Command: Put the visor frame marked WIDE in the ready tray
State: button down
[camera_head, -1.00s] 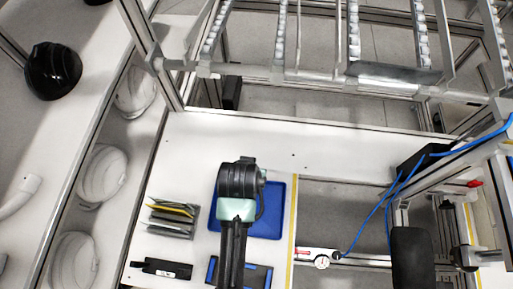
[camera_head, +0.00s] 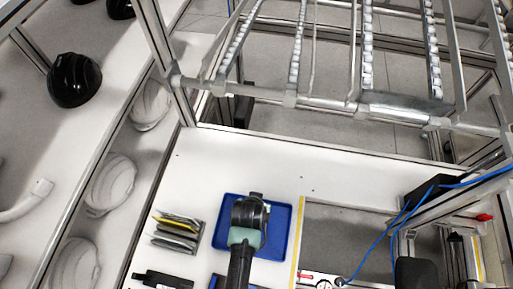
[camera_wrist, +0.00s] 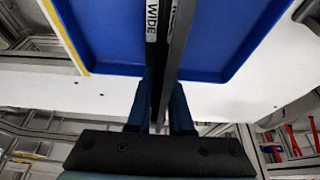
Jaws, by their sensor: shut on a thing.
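My gripper (camera_wrist: 162,82) is shut on a dark visor frame (camera_wrist: 178,45), which shows as long narrow bars running up out of the wrist view. A white label reading WIDE (camera_wrist: 152,22) is on one bar. The frame is over the blue tray (camera_wrist: 225,62), with white table beyond the tray's edge. Whether the frame touches the tray floor I cannot tell. In the head view my wrist stands over the same blue tray (camera_head: 279,240) and hides the fingertips and the held frame.
A rack of thin grey and yellow pieces (camera_head: 177,235) stands left of the tray. A dark part (camera_head: 162,280) with a white label lies at the lower left. A yellow strip (camera_head: 297,240) borders the tray's right side. The table behind is clear.

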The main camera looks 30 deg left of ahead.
jog(key=shift+f, duration=0.1)
jog(key=c, duration=0.8)
grip_release()
jog(key=shift+r, duration=0.25)
jog(key=v, duration=1.2)
jog(key=shift+f, duration=0.1)
